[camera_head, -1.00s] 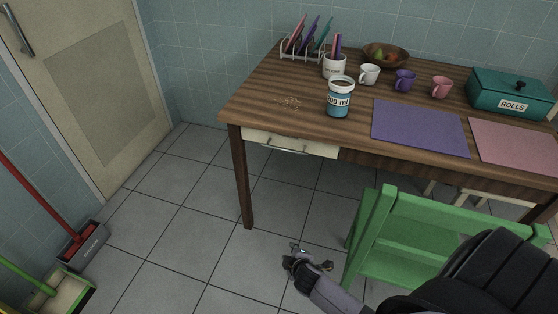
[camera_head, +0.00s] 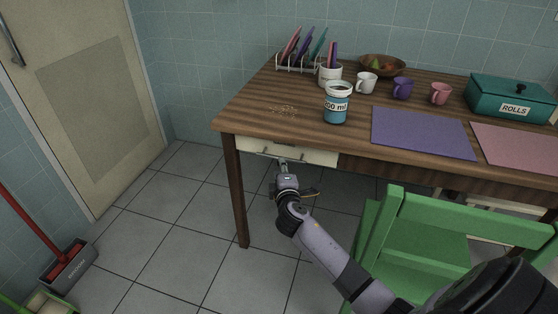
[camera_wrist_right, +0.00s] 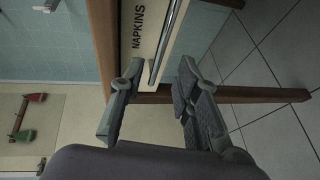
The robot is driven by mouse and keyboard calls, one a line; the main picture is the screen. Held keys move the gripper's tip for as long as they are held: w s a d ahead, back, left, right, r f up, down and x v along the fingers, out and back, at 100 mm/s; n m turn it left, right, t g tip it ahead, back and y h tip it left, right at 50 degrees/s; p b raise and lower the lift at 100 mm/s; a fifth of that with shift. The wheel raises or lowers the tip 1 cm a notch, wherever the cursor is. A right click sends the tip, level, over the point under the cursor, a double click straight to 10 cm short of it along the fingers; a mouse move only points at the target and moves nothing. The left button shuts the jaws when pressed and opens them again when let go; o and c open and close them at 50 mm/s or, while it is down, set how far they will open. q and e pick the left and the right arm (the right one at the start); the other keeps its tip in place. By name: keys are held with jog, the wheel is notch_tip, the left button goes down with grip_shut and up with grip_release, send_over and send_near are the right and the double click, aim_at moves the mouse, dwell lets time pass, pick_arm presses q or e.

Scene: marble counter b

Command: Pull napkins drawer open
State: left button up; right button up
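The napkins drawer (camera_head: 318,157) is a cream front under the left end of the wooden table, and it looks shut. Its label NAPKINS (camera_wrist_right: 139,27) reads sideways in the right wrist view. Its metal bar handle (camera_wrist_right: 166,42) runs along the front. My right gripper (camera_head: 284,163) is just in front of the drawer at the handle; it also shows in the wrist view (camera_wrist_right: 158,72). Its fingers are apart, with the handle between them in the picture. I cannot tell whether either finger touches it. My left gripper is not in view.
The wooden table (camera_head: 255,108) holds a jar (camera_head: 336,104), mugs, placemats and a teal rolls box (camera_head: 512,97). A green chair (camera_head: 440,210) stands close to the right of my right arm. The floor left of the table is clear; a dustpan (camera_head: 68,265) lies farther left.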

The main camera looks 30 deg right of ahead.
pick_arm(q)
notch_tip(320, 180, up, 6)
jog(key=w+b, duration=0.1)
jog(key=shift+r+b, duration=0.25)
jog(key=shift+b, duration=0.05)
pick_arm(e)
jog(key=shift+x, duration=4)
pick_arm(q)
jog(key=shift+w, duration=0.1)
pick_arm(e)
jog(key=shift+c, duration=0.5)
grip_shut()
jog(key=shift+a, duration=0.1)
